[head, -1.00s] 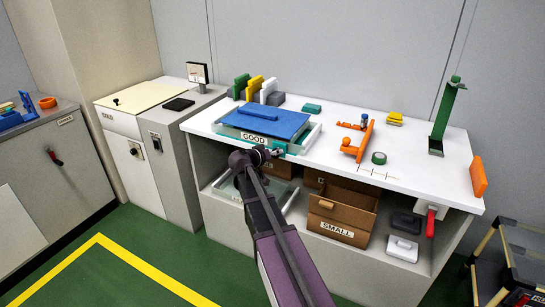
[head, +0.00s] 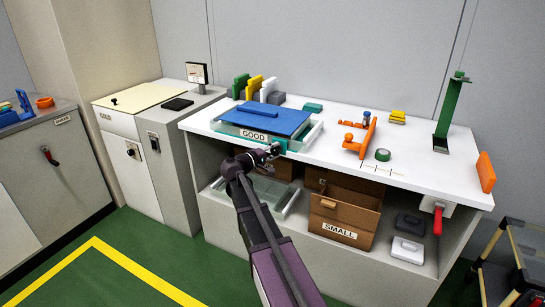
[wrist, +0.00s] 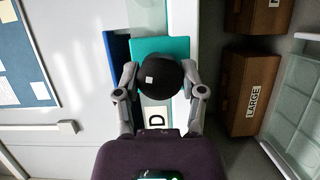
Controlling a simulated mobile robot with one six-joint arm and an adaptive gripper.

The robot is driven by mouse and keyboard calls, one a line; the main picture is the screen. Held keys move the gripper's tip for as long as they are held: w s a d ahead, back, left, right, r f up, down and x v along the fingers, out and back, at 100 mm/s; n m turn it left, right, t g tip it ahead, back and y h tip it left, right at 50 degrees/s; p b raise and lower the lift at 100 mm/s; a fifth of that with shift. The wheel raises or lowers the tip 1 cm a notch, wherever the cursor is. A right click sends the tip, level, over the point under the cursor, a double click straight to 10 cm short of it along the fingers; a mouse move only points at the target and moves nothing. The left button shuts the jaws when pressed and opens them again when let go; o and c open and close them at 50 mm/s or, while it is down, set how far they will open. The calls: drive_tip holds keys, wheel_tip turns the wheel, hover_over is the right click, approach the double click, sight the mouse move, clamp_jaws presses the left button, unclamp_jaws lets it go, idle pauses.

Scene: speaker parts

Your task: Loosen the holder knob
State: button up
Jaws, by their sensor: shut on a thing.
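A round black knob (wrist: 160,80) with a small white square on its face sits in front of a teal block (wrist: 160,47) in the wrist view. My gripper (wrist: 160,92) is shut on the knob, one finger on each side. In the head view my gripper (head: 270,152) is at the front edge of the white table, by the teal block (head: 294,145) below the blue-lidded tray (head: 274,120). The knob is hard to make out there. The "GOOD" label (head: 254,135) is just above my gripper.
An orange fixture (head: 360,140) and a green tape roll (head: 383,155) lie on the white table (head: 325,130). A tall green stand (head: 448,110) is at the right. A cardboard box marked SMALL (head: 345,215) and a clear tray (head: 270,190) are on the shelf below.

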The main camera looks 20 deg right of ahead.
drive_tip(key=shift+d+n+t+h+b, duration=0.15)
drive_tip(key=shift+n+h+b, duration=0.25)
drive_tip(key=shift+n, duration=0.4)
drive_tip(key=shift+a+n+t+h+b, duration=0.1)
drive_tip(key=shift+n+t+h+b, duration=0.1)
drive_tip(key=shift+n+b, duration=0.45)
drive_tip(key=shift+n, duration=0.35)
drive_tip(key=o, duration=1.1)
drive_tip(key=shift+d, duration=0.1)
drive_tip(key=shift+o, duration=0.2)
drive_tip(key=shift+p, duration=0.35)
